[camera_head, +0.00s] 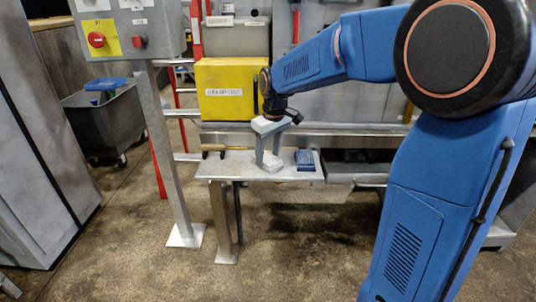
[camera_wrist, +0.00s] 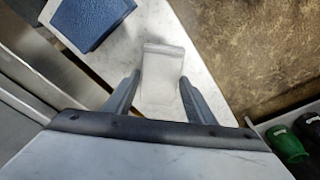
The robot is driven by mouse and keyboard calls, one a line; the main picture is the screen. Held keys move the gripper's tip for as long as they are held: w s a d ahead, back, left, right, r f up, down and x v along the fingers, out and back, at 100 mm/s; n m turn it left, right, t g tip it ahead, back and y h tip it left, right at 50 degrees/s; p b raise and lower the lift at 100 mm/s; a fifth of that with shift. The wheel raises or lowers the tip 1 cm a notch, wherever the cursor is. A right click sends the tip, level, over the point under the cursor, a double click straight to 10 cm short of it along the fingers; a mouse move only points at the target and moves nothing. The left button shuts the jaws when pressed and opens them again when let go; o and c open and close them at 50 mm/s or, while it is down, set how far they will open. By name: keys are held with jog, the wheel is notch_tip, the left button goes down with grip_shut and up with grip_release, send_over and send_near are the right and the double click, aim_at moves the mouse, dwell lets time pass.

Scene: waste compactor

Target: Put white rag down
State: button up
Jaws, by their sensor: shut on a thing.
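The white rag (camera_head: 272,163) is a pale folded piece at the small metal bench, under my gripper (camera_head: 267,160). In the wrist view the rag (camera_wrist: 162,70) lies between the two grey fingers of my gripper (camera_wrist: 160,82) and extends past their tips. The gripper points down and is shut on the rag. The rag is at the level of the bench top (camera_head: 236,166); I cannot tell whether it rests on the surface. The fingers partly cover it.
A blue folded cloth or pad (camera_head: 305,160) lies on the bench right of the gripper. A wooden-handled tool (camera_head: 213,150) lies at the back left. A yellow box (camera_head: 226,90) stands behind. A control post (camera_head: 168,150) is left of the bench. The bench's front left is bare.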

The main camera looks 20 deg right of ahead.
aim_at(272, 161)
jog(key=o, duration=0.9)
jog(key=shift+o, duration=0.2)
notch_tip(272, 161, up, 12)
jog(key=s, duration=0.1)
jog(key=shift+s+d, duration=0.4)
jog(key=shift+d, duration=0.05)
jog(key=s+d+f+m+t, duration=0.1)
jog(key=s+f, duration=0.3)
jog(key=s, duration=0.6)
jog(key=s+d+f+m+t, duration=0.1)
jog(key=s+d+f+m, duration=0.1)
jog(key=s, duration=0.9)
jog(key=s+d+f+m+t, duration=0.1)
jog(key=s+f, duration=0.4)
jog(key=s, duration=0.5)
jog(key=shift+s+d+f+m+h, duration=0.2)
jog(key=shift+d+f+m+h, duration=0.2)
jog(key=shift+d+m, duration=0.45)
jog(key=shift+d+r, duration=0.1)
jog(key=shift+d, duration=0.05)
